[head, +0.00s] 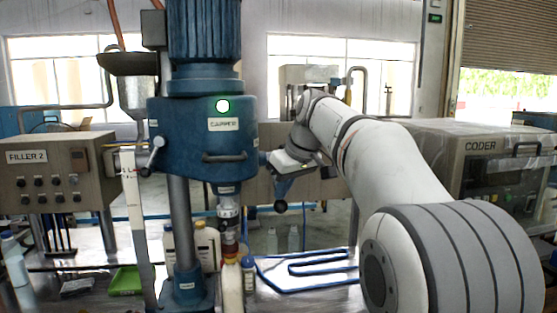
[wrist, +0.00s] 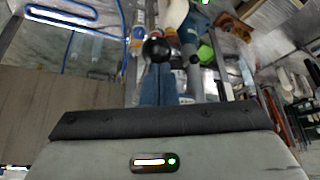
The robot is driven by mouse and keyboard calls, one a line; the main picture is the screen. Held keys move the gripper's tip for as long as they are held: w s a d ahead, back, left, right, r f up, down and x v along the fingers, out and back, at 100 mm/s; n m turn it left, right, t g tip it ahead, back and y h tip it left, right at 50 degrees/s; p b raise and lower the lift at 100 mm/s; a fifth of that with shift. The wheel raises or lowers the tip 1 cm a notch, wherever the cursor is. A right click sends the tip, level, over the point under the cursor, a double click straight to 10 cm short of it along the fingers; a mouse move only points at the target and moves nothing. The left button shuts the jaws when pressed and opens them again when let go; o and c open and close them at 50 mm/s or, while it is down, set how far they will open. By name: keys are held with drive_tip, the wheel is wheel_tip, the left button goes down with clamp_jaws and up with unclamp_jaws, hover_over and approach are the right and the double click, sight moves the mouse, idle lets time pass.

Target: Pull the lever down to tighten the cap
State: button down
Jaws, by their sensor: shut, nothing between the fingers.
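The blue capper (head: 203,125) stands left of center in the head view, its green lamp lit. A lever's black ball knob (head: 280,206) shows right of the capper, just below my gripper (head: 281,194). In the wrist view the black knob (wrist: 156,50) lies at the tips of my gripper (wrist: 158,70). The blue fingers are shut with nothing between them; I cannot tell whether they touch the knob. The lever's rod is mostly hidden. A cream bottle (head: 232,287) stands under the capper's chuck (head: 229,212); its cap seat is hard to see.
More white bottles (head: 206,245) stand behind the capper column. A blue looped tube (head: 310,268) lies on the metal bench to the right. A green tray (head: 126,281) is at left. The FILLER 2 box (head: 45,172) and CODER machine (head: 480,160) flank the capper.

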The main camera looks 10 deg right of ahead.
sight(280, 202)
drive_tip(key=shift+f, duration=0.15)
drive_tip(key=shift+w+f+b, duration=0.25)
drive_tip(key=shift+w+f, duration=0.1)
drive_tip(key=shift+f, duration=0.3)
drive_tip(key=shift+w+f+b, duration=0.25)
drive_tip(key=shift+w+f, duration=0.1)
drive_tip(key=shift+f, duration=0.35)
drive_tip(key=shift+w+f, duration=0.35)
drive_tip(key=shift+f, duration=0.1)
drive_tip(key=shift+w+f, duration=0.8)
idle(1.2)
